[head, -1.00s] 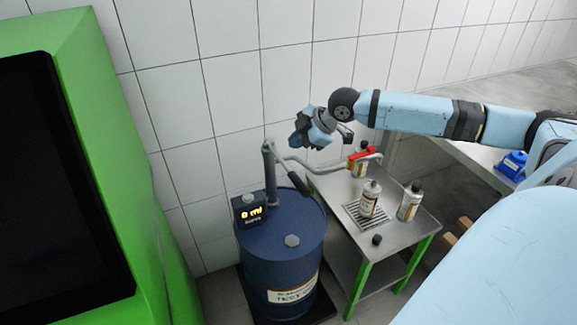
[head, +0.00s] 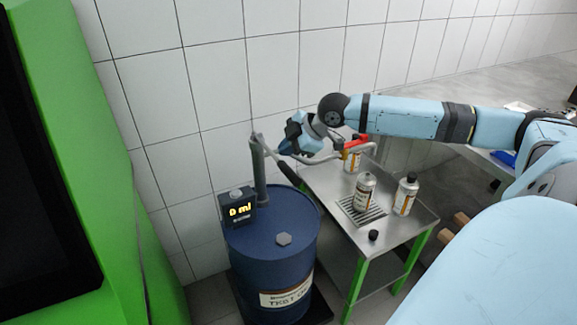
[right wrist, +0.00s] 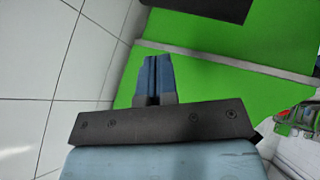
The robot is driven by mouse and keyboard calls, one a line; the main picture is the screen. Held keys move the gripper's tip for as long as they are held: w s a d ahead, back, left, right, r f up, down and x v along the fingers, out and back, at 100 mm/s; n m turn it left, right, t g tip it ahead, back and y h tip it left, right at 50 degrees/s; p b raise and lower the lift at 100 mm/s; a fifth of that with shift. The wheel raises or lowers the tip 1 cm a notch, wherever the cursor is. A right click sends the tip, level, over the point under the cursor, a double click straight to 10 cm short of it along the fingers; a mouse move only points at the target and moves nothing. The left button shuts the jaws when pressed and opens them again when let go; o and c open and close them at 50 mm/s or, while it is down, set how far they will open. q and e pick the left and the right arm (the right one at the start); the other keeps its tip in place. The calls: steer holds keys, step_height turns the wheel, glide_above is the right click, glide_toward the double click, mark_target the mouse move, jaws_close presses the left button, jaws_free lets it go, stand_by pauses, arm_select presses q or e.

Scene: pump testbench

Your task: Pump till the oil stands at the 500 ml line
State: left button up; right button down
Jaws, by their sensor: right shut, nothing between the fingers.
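A blue oil drum (head: 262,262) carries a grey hand pump (head: 259,165) with a lever ending in a black grip (head: 289,172). A display (head: 238,211) on the drum reads 0 ml. A white bottle (head: 364,192) stands on the table's drain grate. My right gripper (head: 290,143) is shut and empty, beside the pump top and just above the lever; contact cannot be told. Its closed fingers (right wrist: 153,78) show in the right wrist view. My left gripper is out of view.
The metal table (head: 398,238) also bears another bottle (head: 405,196), a bottle behind (head: 352,161) and a black cap (head: 373,235). A green cabinet (head: 95,190) stands at the left. A tiled wall (head: 220,80) is close behind the drum.

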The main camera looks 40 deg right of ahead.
mark_target(288, 169)
steer(key=shift+s+f, duration=0.15)
steer(key=shift+f, duration=1)
stand_by(1.1)
steer(key=shift+f+p, duration=0.4)
steer(key=shift+p, duration=0.05)
